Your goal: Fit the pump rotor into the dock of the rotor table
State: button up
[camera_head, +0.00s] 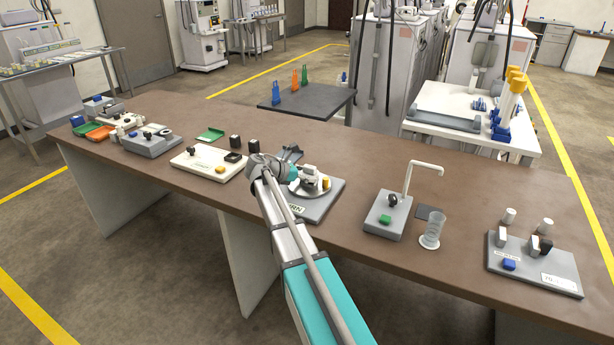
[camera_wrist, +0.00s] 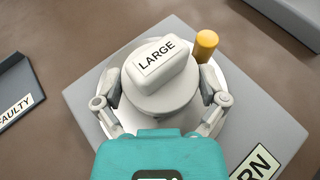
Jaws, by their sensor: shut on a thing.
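The pump rotor (camera_wrist: 165,98) is a pale round body with a raised grip block labelled "LARGE". My gripper (camera_wrist: 157,88) is shut on the rotor, one finger at each side of it. The rotor table is a grey square base (camera_wrist: 90,97) with a white round turntable (camera_wrist: 226,118) and an upright yellow peg (camera_wrist: 206,44). The rotor is over the turntable, with the peg just beyond its upper right. The dock is hidden under the rotor, and I cannot tell whether the rotor touches it. In the head view the rotor table (camera_head: 325,205) stands mid-bench, partly behind my arm.
A dark tray labelled "FAULTY" (camera_wrist: 18,85) lies left of the rotor table. On the bench (camera_head: 465,245), a white panel (camera_head: 190,163) stands to the left, and a grey tap unit (camera_head: 383,222) and a clear cup (camera_head: 431,230) to the right. Bare bench lies between them.

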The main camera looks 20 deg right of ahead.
jog(key=shift+f, duration=0.15)
jog(key=o, duration=0.9)
jog(key=shift+c, duration=0.2)
jog(key=shift+r, duration=0.2)
jog(key=shift+a+r, duration=0.15)
jog(key=shift+a+r+p, duration=0.15)
jog(key=shift+a+p, duration=0.2)
jog(key=shift+p, duration=0.05)
jog(key=p+v, duration=0.4)
jog(key=v, duration=0.7)
jog(key=shift+s, duration=0.15)
